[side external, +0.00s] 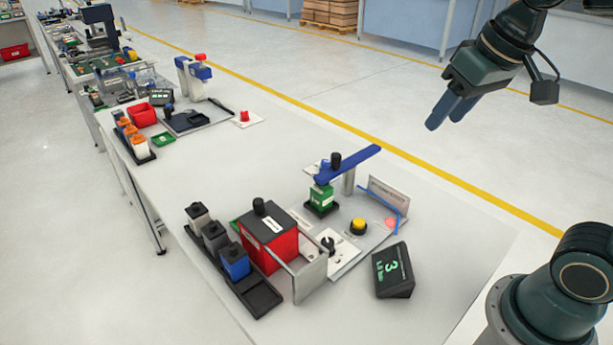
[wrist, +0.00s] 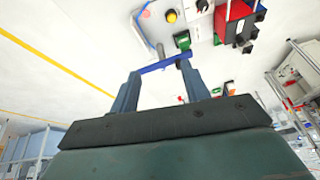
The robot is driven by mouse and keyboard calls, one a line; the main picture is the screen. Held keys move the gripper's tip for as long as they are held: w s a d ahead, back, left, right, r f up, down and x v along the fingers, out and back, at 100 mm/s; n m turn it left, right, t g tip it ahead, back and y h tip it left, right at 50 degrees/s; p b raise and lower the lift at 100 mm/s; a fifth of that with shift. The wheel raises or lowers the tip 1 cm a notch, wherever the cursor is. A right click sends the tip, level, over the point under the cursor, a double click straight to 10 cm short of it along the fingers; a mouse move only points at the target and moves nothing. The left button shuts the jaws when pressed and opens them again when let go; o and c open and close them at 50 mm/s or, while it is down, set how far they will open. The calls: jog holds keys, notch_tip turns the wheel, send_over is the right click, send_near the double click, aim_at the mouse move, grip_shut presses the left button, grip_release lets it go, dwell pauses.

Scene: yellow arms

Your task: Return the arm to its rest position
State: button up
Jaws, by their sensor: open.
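My gripper (side external: 452,110) is at the upper right in the side external view, raised high above the table and apart from everything on it. Its two blue fingers point down and to the left. In the wrist view my gripper (wrist: 160,84) shows both fingers spread apart with nothing held between them. A blue bar (wrist: 165,62) appears beyond the fingertips there. My arm comes in from the right edge of the side external view.
The white table (side external: 440,250) carries a red box (side external: 270,240), a black tray with small containers (side external: 255,295), a fixture with a blue bar (side external: 350,163), a yellow button (side external: 358,227) and a black display (side external: 393,270). Another station stands farther back. The air around my gripper is clear.

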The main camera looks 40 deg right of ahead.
jog(key=s+f+n+t, duration=0.1)
jog(key=s+f, duration=0.3)
jog(key=s, duration=0.3)
jog(key=shift+s+a+n, duration=0.3)
jog(key=shift+n, duration=0.1)
